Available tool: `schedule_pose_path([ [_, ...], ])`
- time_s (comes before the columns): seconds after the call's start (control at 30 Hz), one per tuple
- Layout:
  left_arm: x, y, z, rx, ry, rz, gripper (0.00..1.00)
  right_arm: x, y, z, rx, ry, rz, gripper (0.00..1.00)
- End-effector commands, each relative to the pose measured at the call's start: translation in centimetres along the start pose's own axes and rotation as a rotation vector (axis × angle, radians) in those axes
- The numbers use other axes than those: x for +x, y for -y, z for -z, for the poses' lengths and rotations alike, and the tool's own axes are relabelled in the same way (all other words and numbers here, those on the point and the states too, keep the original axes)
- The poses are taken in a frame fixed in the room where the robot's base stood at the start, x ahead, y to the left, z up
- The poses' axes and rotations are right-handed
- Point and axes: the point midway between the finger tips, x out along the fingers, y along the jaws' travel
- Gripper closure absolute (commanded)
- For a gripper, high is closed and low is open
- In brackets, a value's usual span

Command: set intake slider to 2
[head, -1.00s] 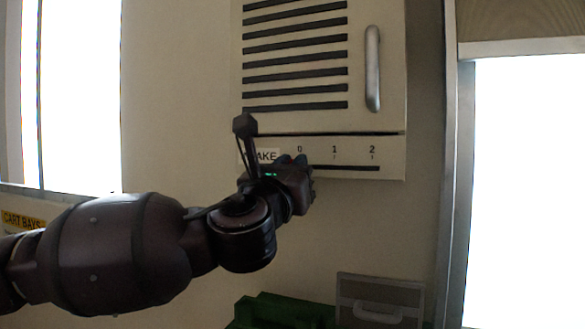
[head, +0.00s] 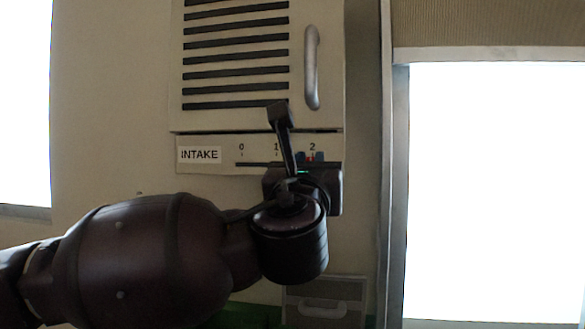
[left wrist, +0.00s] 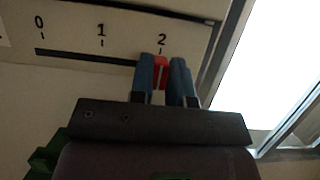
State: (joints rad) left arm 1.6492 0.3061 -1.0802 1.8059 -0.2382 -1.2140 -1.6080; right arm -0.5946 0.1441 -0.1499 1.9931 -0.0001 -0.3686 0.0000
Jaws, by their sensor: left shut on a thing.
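The intake panel (head: 215,168) carries an INTAKE label (head: 199,155), the marks 0, 1 and 2, and a dark horizontal slot (left wrist: 85,55). A red slider knob (left wrist: 161,72) sits in the slot just below the mark 2 (left wrist: 162,40). My left gripper (left wrist: 167,76) is shut on the knob, with one blue finger on each side of it. In the head view my left gripper (head: 310,158) is at the right part of the slot, and my wrist hides part of the panel. My right gripper is not in view.
Above the panel is a slatted vent door (head: 235,60) with a vertical metal handle (head: 312,68). A bright window (head: 490,190) is to the right. A grey case (head: 325,302) with a handle and something green stand below.

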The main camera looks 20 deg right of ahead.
Motion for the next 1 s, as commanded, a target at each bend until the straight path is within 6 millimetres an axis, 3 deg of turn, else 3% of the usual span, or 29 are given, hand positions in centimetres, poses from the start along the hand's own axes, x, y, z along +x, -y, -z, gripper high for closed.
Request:
schedule_pose_path([
  [0.23,-0.1,0.3,-0.1,-0.003,0.000,0.007,1.00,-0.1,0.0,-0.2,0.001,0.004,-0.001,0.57],
  [0.27,-0.1,0.3,-0.1,-0.003,0.000,0.007,0.79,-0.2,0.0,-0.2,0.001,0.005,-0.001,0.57],
  [0.4,-0.1,0.2,-0.1,-0.003,0.000,0.006,0.57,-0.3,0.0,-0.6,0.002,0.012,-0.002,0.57],
  [0.77,-0.4,0.1,0.0,-0.002,0.000,0.004,0.57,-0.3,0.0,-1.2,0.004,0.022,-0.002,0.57],
  [1.0,-3.4,0.1,0.2,-0.005,0.000,0.007,0.57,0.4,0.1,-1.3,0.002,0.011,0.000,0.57],
])
